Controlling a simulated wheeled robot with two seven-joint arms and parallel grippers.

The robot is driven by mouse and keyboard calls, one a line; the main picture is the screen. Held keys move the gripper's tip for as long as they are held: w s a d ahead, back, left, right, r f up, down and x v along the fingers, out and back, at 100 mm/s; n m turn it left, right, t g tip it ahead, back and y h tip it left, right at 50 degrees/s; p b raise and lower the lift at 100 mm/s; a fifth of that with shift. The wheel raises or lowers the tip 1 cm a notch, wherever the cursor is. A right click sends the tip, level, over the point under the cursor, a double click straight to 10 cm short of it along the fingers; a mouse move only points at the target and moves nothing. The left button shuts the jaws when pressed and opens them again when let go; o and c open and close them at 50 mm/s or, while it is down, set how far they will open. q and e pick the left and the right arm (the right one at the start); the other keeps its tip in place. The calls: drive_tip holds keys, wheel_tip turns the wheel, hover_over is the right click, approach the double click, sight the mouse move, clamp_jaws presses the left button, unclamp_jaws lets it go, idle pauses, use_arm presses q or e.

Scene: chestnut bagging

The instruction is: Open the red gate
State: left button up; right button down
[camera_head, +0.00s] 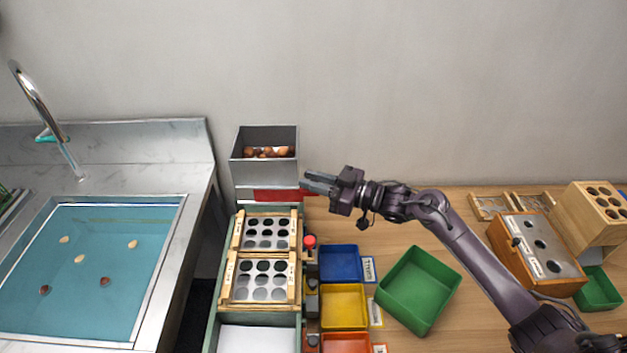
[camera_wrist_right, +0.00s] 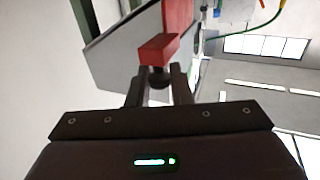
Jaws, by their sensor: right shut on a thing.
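The red gate (camera_head: 278,196) shows as a red strip low on the front of the grey metal hopper (camera_head: 264,172), which holds several chestnuts (camera_head: 267,152). My right gripper (camera_head: 308,183) reaches in from the right to the gate's right end. In the right wrist view, the red end of the gate (camera_wrist_right: 158,48) stands just past my fingertips (camera_wrist_right: 158,82), and a small dark knob sits between them. The jaws are shut on this gate handle. How far the gate is slid is hard to tell. My left gripper is not in view.
Below the hopper is a green-framed unit with perforated plates (camera_head: 263,281). Blue (camera_head: 340,264), yellow (camera_head: 343,305) and green (camera_head: 418,290) trays stand to the right. A water-filled sink (camera_head: 100,265) with several chestnuts is at left. A wooden-sided box (camera_head: 537,255) stands far right.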

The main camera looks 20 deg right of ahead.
drive_tip(key=d, duration=0.2)
drive_tip(key=s+d, duration=0.1)
drive_tip(key=d, duration=0.1)
drive_tip(key=shift+s+d, duration=0.2)
drive_tip(key=shift+d, duration=0.2)
drive_tip(key=c, duration=1.3)
unclamp_jaws()
drive_tip(key=shift+c, duration=0.2)
drive_tip(key=b+v, duration=0.1)
drive_tip(key=v, duration=0.6)
drive_tip(key=shift+s+d+b, duration=0.2)
drive_tip(key=shift+d+b, duration=0.1)
drive_tip(key=shift+b, duration=0.05)
